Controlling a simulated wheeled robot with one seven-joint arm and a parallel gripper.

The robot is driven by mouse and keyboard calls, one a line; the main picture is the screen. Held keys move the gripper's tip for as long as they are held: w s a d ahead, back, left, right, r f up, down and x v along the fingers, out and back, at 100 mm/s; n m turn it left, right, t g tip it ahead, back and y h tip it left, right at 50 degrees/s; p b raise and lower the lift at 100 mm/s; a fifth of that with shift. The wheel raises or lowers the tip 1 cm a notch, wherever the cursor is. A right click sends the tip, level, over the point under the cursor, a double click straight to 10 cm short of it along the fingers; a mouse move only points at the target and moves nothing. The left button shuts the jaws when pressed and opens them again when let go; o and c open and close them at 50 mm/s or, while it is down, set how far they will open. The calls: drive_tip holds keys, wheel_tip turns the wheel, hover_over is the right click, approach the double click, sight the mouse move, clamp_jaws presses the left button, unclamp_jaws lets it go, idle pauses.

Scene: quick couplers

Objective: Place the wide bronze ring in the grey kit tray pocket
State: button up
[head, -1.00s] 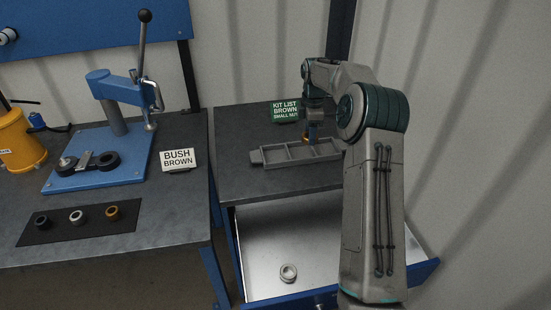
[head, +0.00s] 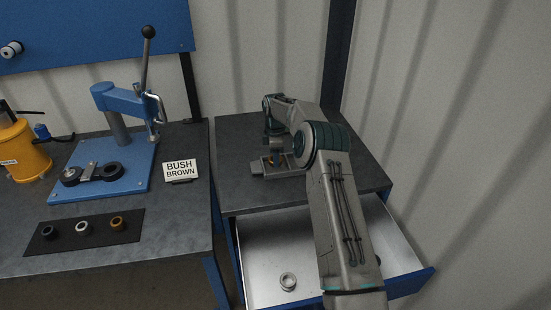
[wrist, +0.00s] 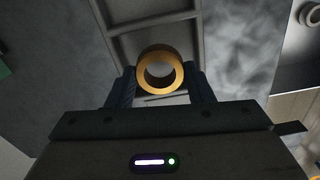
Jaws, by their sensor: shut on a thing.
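The wide bronze ring (wrist: 160,87) is held between the two dark fingers of my gripper (wrist: 160,80) in the wrist view, its hole facing the camera. In the head view my gripper (head: 274,157) is at the left end of the grey kit tray (head: 257,168), and a bit of bronze shows there. The wrist view shows the tray's walls and pockets (wrist: 155,20) behind the ring. I cannot tell whether the ring touches the tray. My arm hides most of the tray in the head view.
At left are a blue press (head: 120,100), a "BUSH BROWN" sign (head: 181,170) and a dark mat (head: 60,240) with three rings.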

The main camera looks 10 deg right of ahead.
drive_tip(key=shift+f, duration=1)
drive_tip(key=shift+f, duration=0.1)
drive_tip(key=shift+f, duration=0.2)
drive_tip(key=o, duration=0.8)
drive_tip(key=shift+r, duration=0.1)
